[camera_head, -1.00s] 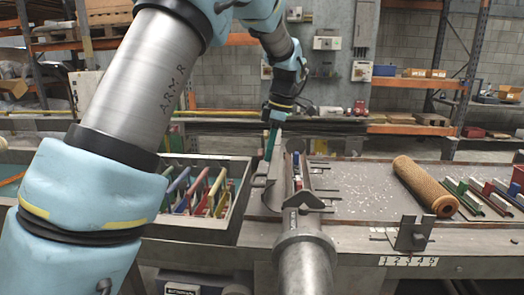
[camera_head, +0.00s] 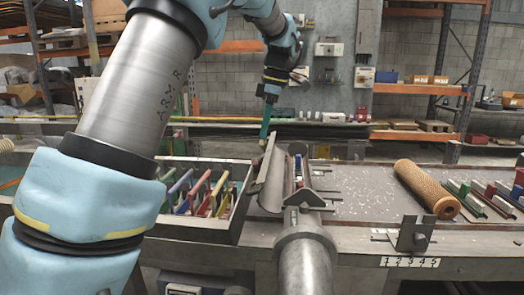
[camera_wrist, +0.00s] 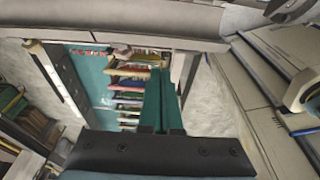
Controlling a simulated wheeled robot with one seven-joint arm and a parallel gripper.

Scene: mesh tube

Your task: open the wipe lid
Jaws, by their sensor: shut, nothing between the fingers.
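The lid (camera_head: 275,185) is a grey curved metal half-shell on the left side of the tube fixture. It stands swung out to the left, with its curved inner face showing and a gap between it and the clamp parts. My gripper (camera_head: 264,138) has teal fingers pointing down, just above and behind the lid's upper left edge. The fingers (camera_wrist: 162,95) are together and empty in the wrist view. I cannot tell whether the fingertips touch the lid. The grey tube (camera_head: 304,262) runs toward the camera from the fixture.
A grey bin (camera_head: 238,222) with several coloured-handled tools stands close left of the lid. On the bench right are a tan mesh cylinder (camera_head: 425,187), an upright metal bracket (camera_head: 413,236) and several coloured strips (camera_head: 480,197). The bench between fixture and cylinder is mostly clear.

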